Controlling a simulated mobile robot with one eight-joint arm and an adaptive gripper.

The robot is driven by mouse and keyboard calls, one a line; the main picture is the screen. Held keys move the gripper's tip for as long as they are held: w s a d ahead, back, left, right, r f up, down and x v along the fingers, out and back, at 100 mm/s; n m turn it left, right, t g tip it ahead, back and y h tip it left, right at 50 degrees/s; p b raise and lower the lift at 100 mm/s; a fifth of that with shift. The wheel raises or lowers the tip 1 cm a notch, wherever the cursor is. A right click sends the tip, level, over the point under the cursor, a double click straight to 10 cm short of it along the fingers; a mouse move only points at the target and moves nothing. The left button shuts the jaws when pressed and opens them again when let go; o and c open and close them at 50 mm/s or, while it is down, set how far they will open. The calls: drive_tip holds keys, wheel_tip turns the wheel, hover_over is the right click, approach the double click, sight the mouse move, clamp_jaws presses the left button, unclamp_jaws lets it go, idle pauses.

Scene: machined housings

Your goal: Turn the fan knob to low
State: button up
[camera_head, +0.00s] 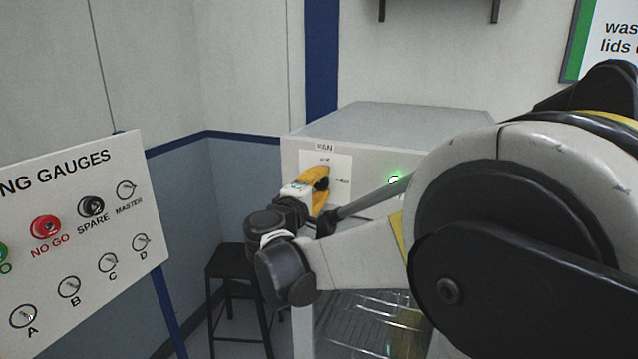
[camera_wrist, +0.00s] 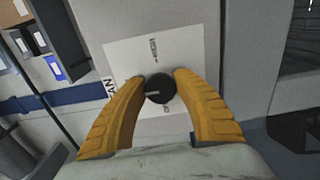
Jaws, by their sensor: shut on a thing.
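The fan knob (camera_wrist: 160,88) is a small round black knob on a white label plate (camera_wrist: 125,55), on the front of a grey cabinet. My gripper (camera_wrist: 160,84) has its two yellow fingers shut on the knob, one on each side. A pale pointer mark on the knob points left in the wrist view, towards the FAN heading. One small label is above the knob there, another below it; both are too blurred to read surely. In the head view my gripper (camera_head: 322,184) reaches the plate (camera_head: 341,166) and largely covers the knob (camera_head: 322,183).
The cabinet (camera_head: 400,122) has a lit green light (camera_head: 394,180) right of the plate. A gauge board (camera_head: 80,215) stands at left, with a dark stool (camera_head: 238,262) beside it. My arm fills the right of the head view. Shelves with binders (camera_wrist: 35,40) show at the wrist view's left.

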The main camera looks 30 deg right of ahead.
idle(0.3)
drive_tip(key=o, duration=1.2)
drive_tip(key=shift+a, duration=0.1)
drive_tip(key=v, duration=1.2)
drive_tip(key=shift+s, duration=0.1)
